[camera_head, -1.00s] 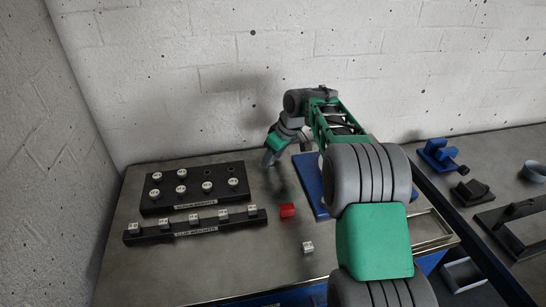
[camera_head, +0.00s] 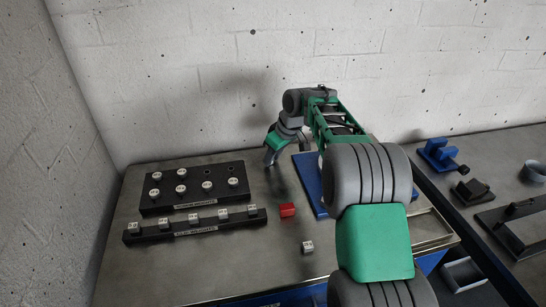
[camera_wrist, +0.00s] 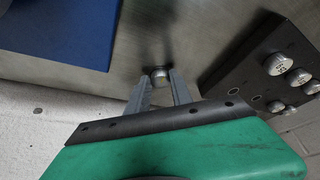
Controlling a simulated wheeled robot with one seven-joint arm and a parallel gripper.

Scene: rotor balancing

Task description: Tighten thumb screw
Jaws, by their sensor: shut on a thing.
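My gripper (camera_wrist: 159,82) is shut on a small round metal piece (camera_wrist: 160,71) held at its fingertips in the wrist view. I cannot tell whether this piece is the thumb screw. Its far side and underside are hidden. In the head view my gripper (camera_head: 270,160) points down over the back of the bench, between the black weight rack (camera_head: 196,201) and the blue plate (camera_head: 306,172). The held piece is too small to make out there. My arm hides much of the blue plate, which also shows at the upper left of the wrist view (camera_wrist: 60,30).
The rack holds several round silver weights and has two empty holes. A black bar (camera_head: 160,237) with several clip weights lies in front of it. A red block (camera_head: 287,210) and a small pale-topped block (camera_head: 308,247) lie on open bench. A second bench (camera_head: 495,170) stands at right.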

